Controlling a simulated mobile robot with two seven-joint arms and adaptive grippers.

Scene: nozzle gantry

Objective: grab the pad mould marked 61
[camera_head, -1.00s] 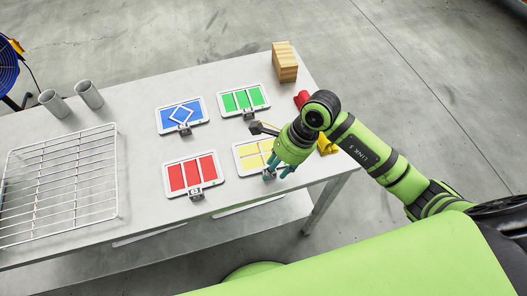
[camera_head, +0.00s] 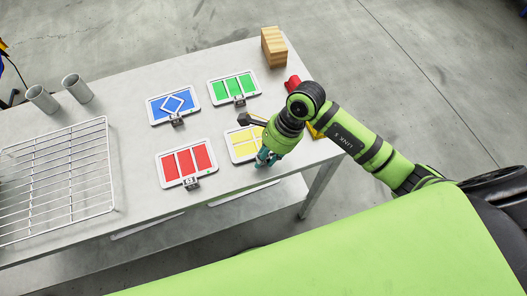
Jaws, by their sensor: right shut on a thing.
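Four pad moulds lie flat on the table, each a white frame with coloured fields and a small dark tag: blue (camera_head: 160,110), green (camera_head: 222,91), red (camera_head: 174,168) and yellow (camera_head: 240,149). The tag numbers are too small to read surely. My right gripper (camera_head: 264,162) is at the near right edge of the yellow mould and shut on it. Its fingers and wrist hide that mould's right part and tag. The mould appears to rest on the table. My left gripper is not in view.
A white wire rack (camera_head: 108,160) fills the table's left side. Two grey tubes (camera_head: 76,88) stand behind it. A wooden block stack (camera_head: 273,46) stands at the back right corner. A red object (camera_head: 292,83) and a yellow one (camera_head: 315,131) lie partly hidden behind my right arm.

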